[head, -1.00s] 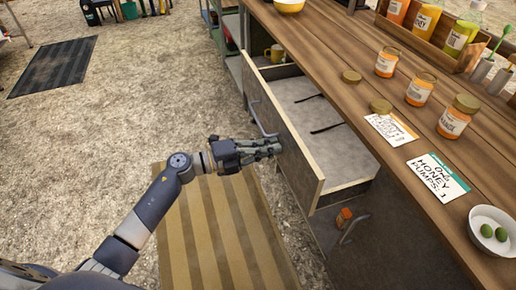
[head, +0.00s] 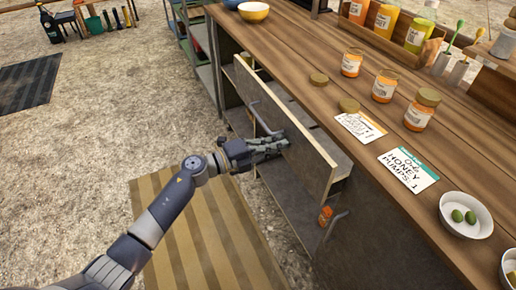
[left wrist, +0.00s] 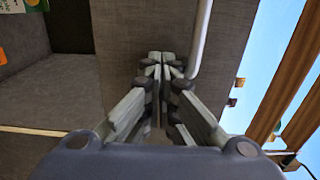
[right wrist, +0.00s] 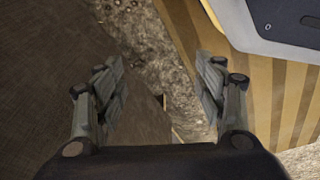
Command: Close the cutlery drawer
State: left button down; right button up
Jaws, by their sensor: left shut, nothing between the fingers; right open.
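In the left wrist view the fingertips (left wrist: 161,58) are against or very near the grey panel. My right gripper (right wrist: 163,82) is open and empty, seen only in the right wrist view.
The wooden counter (head: 290,50) holds jars (head: 384,86), cards (head: 408,171) and a bowl of green fruit (head: 466,214). A striped mat (head: 200,235) lies on the gravel.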

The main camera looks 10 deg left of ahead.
pick_arm(q)
jog(key=x, duration=0.5)
jog(key=shift+w+d+b, duration=0.1)
jog(key=shift+d+b, duration=0.05)
jog(key=shift+b, duration=0.15)
jog(key=shift+w+d, duration=0.15)
jog(key=shift+w, duration=0.05)
jog(key=shift+d, duration=0.1)
jog(key=shift+r, duration=0.15)
pick_arm(e)
jog(key=r, duration=0.2)
jog(key=w, duration=0.1)
jog(key=shift+w+a+r, duration=0.1)
jog(key=shift+a+r, duration=0.2)
jog(key=shift+r, duration=0.1)
jog(key=shift+w, duration=0.15)
